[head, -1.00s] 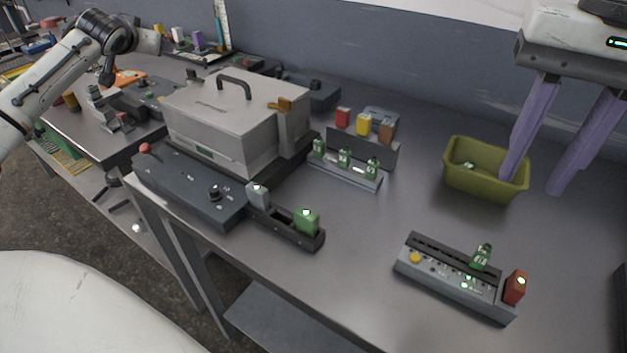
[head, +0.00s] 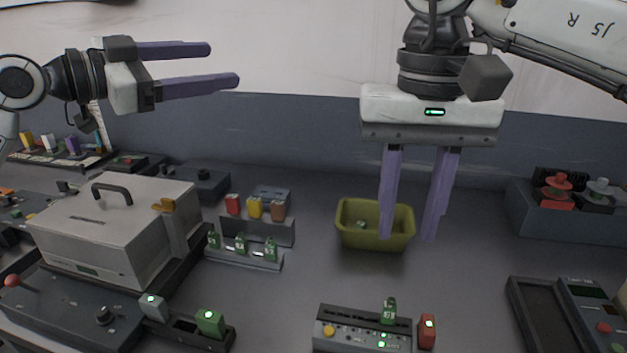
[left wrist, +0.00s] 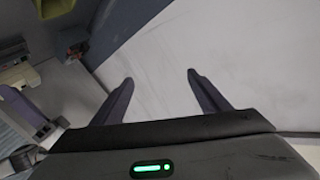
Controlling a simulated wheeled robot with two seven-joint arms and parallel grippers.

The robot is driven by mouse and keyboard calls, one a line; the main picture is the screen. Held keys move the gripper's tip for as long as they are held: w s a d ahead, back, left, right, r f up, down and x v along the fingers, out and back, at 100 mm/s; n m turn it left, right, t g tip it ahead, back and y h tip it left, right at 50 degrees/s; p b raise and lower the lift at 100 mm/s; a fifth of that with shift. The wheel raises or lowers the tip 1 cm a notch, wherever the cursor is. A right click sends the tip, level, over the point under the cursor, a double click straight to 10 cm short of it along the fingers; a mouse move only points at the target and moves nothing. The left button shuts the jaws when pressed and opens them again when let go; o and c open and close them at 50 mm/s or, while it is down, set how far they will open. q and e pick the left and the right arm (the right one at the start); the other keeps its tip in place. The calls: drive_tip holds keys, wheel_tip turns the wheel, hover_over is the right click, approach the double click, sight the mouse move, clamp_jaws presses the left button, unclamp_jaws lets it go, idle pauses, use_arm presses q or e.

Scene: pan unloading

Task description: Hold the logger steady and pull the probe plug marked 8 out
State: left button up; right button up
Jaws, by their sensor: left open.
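The logger (head: 345,342) is a grey box near the front of the table, cut off by the bottom edge in the head view. It has a yellow button and green lights. A green plug (head: 389,311) stands upright in it; its mark is too small to read surely. My right gripper (head: 411,238) is open and empty, pointing down, behind and above the logger.
An olive bin (head: 350,238) stands behind the logger, partly covered by my right gripper, with a small item inside. A rack (head: 240,262) holds several green plugs. A grey lidded box (head: 85,235) is at left. Devices (head: 585,318) stand at right. The table between is clear.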

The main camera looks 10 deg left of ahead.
use_arm(q)
drive_tip(key=s+d+f+m+g+h, duration=0.1)
drive_tip(key=s+d+f+m+g, duration=0.1)
drive_tip(key=d+f+g, duration=0.35)
drive_tip(key=s+d+f+m+g+h, duration=0.1)
drive_tip(key=s+d+f+g, duration=0.1)
drive_tip(key=d+f, duration=0.7)
drive_tip(key=m+g, duration=0.3)
drive_tip(key=g, duration=0.4)
approach(378, 331)
drive_tip(key=shift+a, duration=0.5)
drive_tip(key=shift+s+d+f, duration=0.1)
drive_tip(key=shift+d+f, duration=0.05)
drive_tip(key=shift+d, duration=0.1)
drive_tip(key=x, duration=0.9)
drive_tip(key=shift+d, duration=0.4)
